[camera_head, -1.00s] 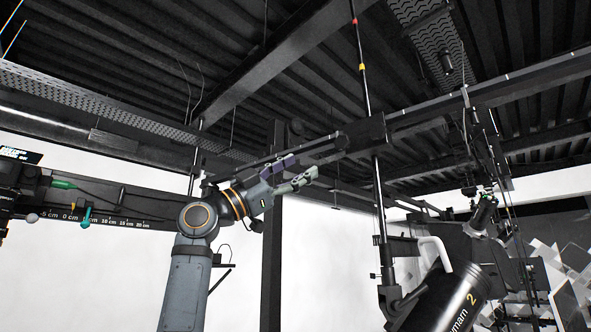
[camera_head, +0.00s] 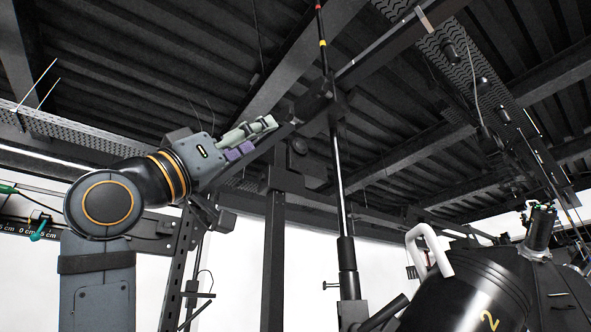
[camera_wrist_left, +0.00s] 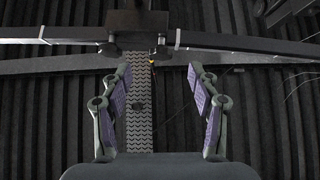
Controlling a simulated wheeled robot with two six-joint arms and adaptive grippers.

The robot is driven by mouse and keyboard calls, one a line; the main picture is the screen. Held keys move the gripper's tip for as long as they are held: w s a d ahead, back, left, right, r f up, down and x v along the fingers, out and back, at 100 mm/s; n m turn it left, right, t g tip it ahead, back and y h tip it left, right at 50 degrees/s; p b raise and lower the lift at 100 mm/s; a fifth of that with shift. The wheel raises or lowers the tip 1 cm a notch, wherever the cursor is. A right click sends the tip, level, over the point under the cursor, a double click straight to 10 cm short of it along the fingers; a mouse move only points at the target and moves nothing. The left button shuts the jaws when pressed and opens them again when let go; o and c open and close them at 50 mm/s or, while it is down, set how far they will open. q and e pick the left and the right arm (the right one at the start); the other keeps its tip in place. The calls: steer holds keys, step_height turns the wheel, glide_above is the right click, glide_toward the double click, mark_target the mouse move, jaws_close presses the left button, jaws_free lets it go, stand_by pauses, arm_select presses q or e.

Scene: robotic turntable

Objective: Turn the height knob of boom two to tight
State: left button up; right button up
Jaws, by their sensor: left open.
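A dark boom (camera_head: 392,48) runs from a black block (camera_head: 322,103) on a tall pole (camera_head: 339,185) toward the upper right. No label names it as boom two, and no tight or loose mark is readable. A small T-shaped screw (camera_head: 331,286) sticks out left from the lower pole. My left gripper (camera_head: 258,137) is open and empty, pointing up and right, left of the block in the picture. In the left wrist view the open fingers (camera_wrist_left: 160,75) point toward a dark bar (camera_wrist_left: 215,43) with two small dark knobs (camera_wrist_left: 108,50) (camera_wrist_left: 160,51) below it. My right gripper is out of view.
A dark post (camera_head: 275,250) stands behind the gripper. Ceiling beams and a perforated tray (camera_head: 65,130) lie overhead. A green-tipped fixture (camera_head: 541,225) is at right.

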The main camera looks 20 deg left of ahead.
mark_target(283, 118)
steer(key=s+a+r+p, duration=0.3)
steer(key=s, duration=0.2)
arm_select(q)
steer(key=r, duration=0.1)
steer(key=w+r+p, duration=0.1)
steer(key=r, duration=0.1)
steer(key=d+r+p, duration=0.1)
steer(key=r, duration=0.1)
steer(key=shift+w+r, duration=0.25)
steer(key=shift+w, duration=0.1)
steer(key=w+d+r+p, duration=0.2)
steer(key=w, duration=0.1)
steer(key=shift+w+d+p, duration=0.1)
steer(key=shift+d+p, duration=0.2)
steer(key=shift+d, duration=0.05)
steer(key=shift+r, duration=0.1)
steer(key=shift+s+a, duration=0.3)
steer(key=shift+a, duration=0.05)
steer(key=shift+c, duration=1.1)
steer(key=shift+w+d, duration=0.2)
steer(key=c, duration=0.9)
steer(key=shift+c, duration=0.2)
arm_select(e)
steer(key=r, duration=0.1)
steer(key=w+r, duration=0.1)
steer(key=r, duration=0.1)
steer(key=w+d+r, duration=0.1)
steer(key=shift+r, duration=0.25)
